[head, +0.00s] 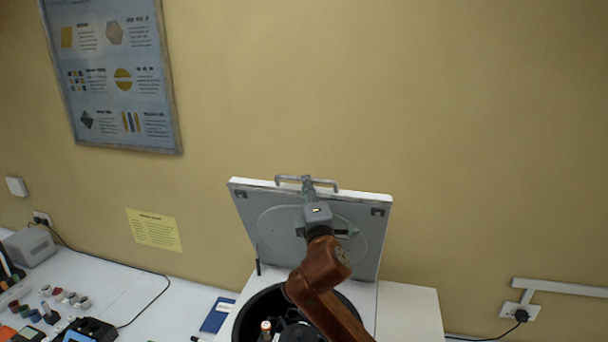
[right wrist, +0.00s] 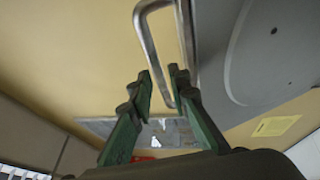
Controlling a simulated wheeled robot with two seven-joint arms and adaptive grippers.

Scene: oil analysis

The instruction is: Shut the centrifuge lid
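The centrifuge lid (head: 366,225) stands raised and nearly upright against the wall in the head view, its grey inner face toward me. A metal handle (head: 326,182) runs along its top edge; it also shows in the right wrist view (right wrist: 147,40). The open black bowl (head: 248,312) of the centrifuge is below, partly hidden by my right arm. My right gripper (head: 308,184) is at the handle. In the right wrist view its green fingers (right wrist: 162,73) are apart, with the handle's bar between them; contact is unclear. My left gripper is not in view.
The centrifuge's white top (head: 410,315) extends right of the bowl. A capped tube (head: 266,328) stands in the bowl. On the left bench are a blue booklet (head: 217,315), a black cable, a grey box (head: 30,247) and several small caps. The wall is close behind the lid.

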